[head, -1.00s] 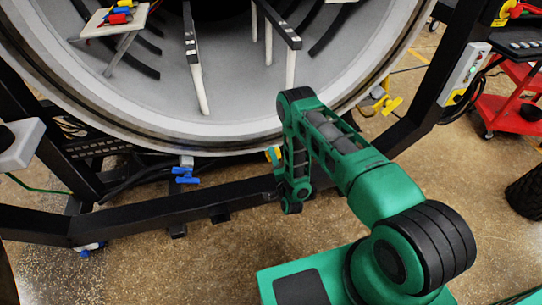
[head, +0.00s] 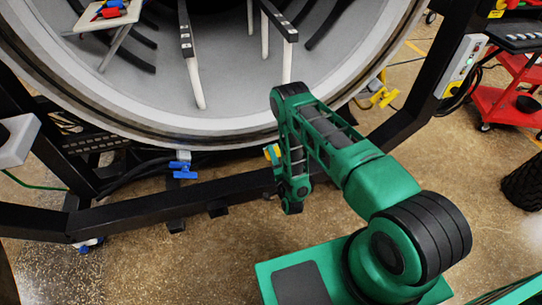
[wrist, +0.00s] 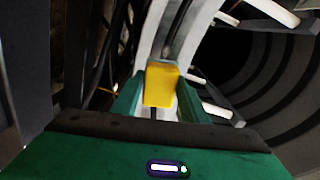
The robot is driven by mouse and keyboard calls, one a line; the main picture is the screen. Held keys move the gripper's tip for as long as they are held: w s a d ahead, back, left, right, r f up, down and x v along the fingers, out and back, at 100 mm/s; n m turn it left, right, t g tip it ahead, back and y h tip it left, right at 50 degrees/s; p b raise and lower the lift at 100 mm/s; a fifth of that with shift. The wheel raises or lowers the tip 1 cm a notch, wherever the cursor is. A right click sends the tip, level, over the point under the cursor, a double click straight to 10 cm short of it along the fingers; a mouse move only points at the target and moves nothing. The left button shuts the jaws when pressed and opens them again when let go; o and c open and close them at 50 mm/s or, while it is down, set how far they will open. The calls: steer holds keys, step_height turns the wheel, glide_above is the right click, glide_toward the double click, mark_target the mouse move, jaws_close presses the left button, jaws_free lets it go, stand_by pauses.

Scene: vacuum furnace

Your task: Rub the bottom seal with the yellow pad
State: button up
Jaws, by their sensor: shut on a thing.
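My gripper (wrist: 155,98) is shut on the yellow pad (wrist: 161,82), which stands out in front of the fingers in the wrist view. The bottom seal (head: 170,139) appears as a dark band along the lower front rim of the round furnace mouth. In the wrist view the pale curved rim (wrist: 152,35) runs up behind the pad. I cannot tell whether the pad touches the seal.
A black frame beam (head: 170,203) crosses below the furnace. A blue valve (head: 182,168) hangs under the rim and a yellow valve (head: 380,95) is at its right. White-legged rails (head: 193,70) stand inside the chamber. A red cart (head: 510,95) stands at the far right.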

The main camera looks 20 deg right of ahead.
mark_target(266, 135)
steer(key=shift+w, duration=0.15)
steer(key=shift+w, duration=3.4)
steer(key=shift+w, duration=1)
steer(key=shift+s+a, duration=0.1)
steer(key=shift+a, duration=1.9)
steer(key=shift+w+d+r, duration=0.1)
steer(key=shift+w+d, duration=0.1)
steer(key=shift+d, duration=0.9)
steer(key=shift+w+d+r, duration=0.1)
steer(key=shift+w+d, duration=0.1)
steer(key=shift+d, duration=0.85)
steer(key=shift+c, duration=1.3)
